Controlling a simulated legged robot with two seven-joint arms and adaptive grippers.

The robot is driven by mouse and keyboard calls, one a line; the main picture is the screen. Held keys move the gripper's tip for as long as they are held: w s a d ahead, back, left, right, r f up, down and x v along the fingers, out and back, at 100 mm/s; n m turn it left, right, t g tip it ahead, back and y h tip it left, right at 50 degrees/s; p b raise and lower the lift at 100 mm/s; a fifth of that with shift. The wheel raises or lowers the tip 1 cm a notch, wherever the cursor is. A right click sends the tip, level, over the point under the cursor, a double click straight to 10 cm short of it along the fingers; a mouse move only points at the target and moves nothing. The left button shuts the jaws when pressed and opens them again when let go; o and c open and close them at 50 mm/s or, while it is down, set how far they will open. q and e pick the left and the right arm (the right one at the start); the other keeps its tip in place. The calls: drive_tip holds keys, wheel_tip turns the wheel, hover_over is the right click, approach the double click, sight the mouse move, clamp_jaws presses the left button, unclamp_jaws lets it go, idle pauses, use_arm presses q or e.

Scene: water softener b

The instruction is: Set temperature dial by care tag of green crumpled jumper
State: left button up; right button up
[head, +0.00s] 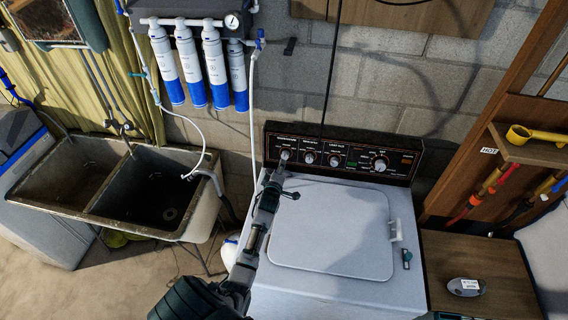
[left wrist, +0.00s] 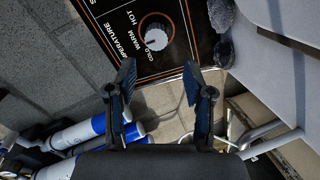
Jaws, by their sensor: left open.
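The temperature dial (left wrist: 156,35) is a white knob on a black panel with COLD, WARM and HOT labels in the left wrist view. Its exact setting is too small to tell. In the head view the dial (head: 286,155) is the leftmost knob on the washer's control panel (head: 345,150). My left gripper (head: 281,172) reaches up to the panel just below this dial. In the left wrist view my left gripper (left wrist: 160,78) is open and empty, with the dial beyond its fingertips. I cannot make out a green jumper or its care tag. My right gripper is not in view.
The white washer (head: 285,285) has a closed lid (head: 330,230). Other knobs sit right of the dial, including a larger one (head: 380,164). A double sink (head: 190,225) and blue-white filter cylinders (head: 214,65) are at left. A wooden cabinet (head: 490,255) stands at right.

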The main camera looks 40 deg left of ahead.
sight(285, 158)
use_arm(q)
drive_tip(key=w+b, duration=0.2)
drive_tip(key=w+f+b, duration=0.1)
drive_tip(key=b, duration=0.1)
drive_tip(key=shift+w+a, duration=0.15)
drive_tip(key=shift+w, duration=0.25)
drive_tip(key=w+a+b, duration=0.1)
drive_tip(key=b, duration=0.1)
drive_tip(key=w+a+f+b, duration=0.1)
drive_tip(key=w+a+b, duration=0.1)
drive_tip(key=shift+w+a+f, duration=0.15)
drive_tip(key=shift+w+a, duration=0.2)
drive_tip(key=shift+c, duration=1)
drive_tip(key=c, duration=0.4)
drive_tip(key=shift+d, duration=0.3)
drive_tip(key=shift+c, duration=0.4)
drive_tip(key=shift+d, duration=0.1)
